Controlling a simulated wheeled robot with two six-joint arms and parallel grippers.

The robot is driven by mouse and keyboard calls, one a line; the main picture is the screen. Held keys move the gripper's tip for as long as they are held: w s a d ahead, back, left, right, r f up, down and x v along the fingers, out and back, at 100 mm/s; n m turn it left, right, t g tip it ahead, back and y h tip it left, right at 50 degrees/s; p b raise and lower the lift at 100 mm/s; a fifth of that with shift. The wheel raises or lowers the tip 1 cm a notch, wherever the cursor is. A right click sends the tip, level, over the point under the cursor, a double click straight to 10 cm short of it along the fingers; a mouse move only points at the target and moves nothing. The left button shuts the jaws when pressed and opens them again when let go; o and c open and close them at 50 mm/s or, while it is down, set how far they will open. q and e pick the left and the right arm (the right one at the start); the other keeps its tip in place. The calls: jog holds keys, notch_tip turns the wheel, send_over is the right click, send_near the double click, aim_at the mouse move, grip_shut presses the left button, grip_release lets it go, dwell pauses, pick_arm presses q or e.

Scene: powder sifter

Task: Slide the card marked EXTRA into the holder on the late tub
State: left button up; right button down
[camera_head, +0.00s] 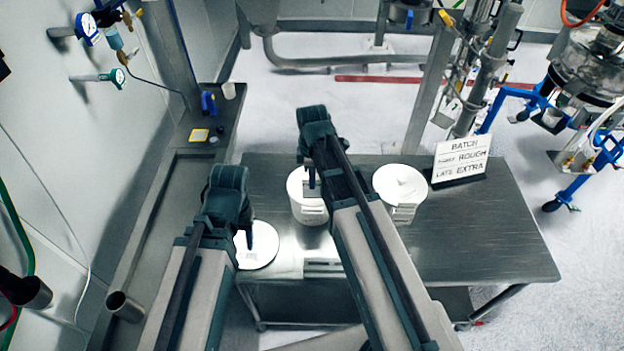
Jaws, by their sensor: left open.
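Three white lidded tubs stand on the metal table: a left tub (262,257) partly behind my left gripper, a middle tub (296,186) and a right tub (400,183). The middle and right tubs have pale label or holder areas on their front sides; any writing there is too small to read. My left gripper (247,236) is open over the left tub. My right gripper (311,177) is over the middle tub's lid; its finger opening is unclear. Pale flat pieces (322,266) lie near the table's front edge, partly hidden by my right arm. I cannot read EXTRA on them.
A white sign (461,157) at the back right of the table (490,235) reads BATCH, ROUGH and LATE EXTRA, with one small word unclear. The table's right side is clear. A side bench (150,235) runs along the left wall, with a small yellow item (199,135).

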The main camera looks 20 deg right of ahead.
jog(key=shift+f, duration=0.25)
jog(key=shift+f+b, duration=4.2)
jog(key=shift+b, duration=0.25)
jog(key=shift+f+b, duration=0.9)
jog(key=shift+f, duration=0.05)
jog(key=c, duration=1)
grip_release()
jog(key=shift+o, duration=0.2)
notch_tip(320, 180, up, 14)
jog(key=p, duration=1.4)
jog(key=shift+f, duration=0.15)
